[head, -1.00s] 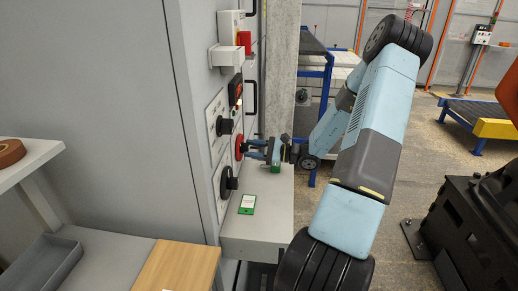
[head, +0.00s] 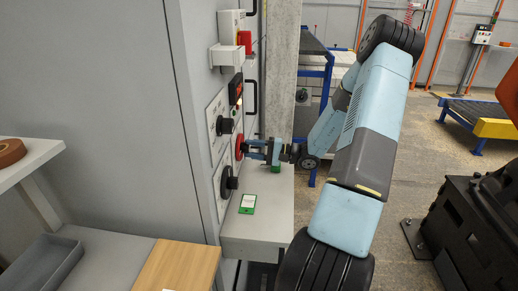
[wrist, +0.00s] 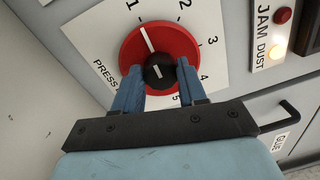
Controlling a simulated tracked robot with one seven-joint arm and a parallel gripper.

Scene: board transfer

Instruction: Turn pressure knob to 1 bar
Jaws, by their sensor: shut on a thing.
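The red pressure knob (head: 239,147) is on the panel of the grey cabinet, left of my gripper (head: 255,149). In the wrist view the red knob (wrist: 187,48) has a black hub and a white pointer line. The line points at the tick beside the 1 on the white dial plate (wrist: 96,32), marked 1 to 5. My gripper (wrist: 159,70) is shut on the knob, with one blue finger on each side of the black hub. The fingers hide the knob's lower edge and part of the label.
Black rotary switches sit above (head: 224,125) and below (head: 228,182) the knob. A grey ledge (head: 275,220) below carries a green-edged card (head: 248,204).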

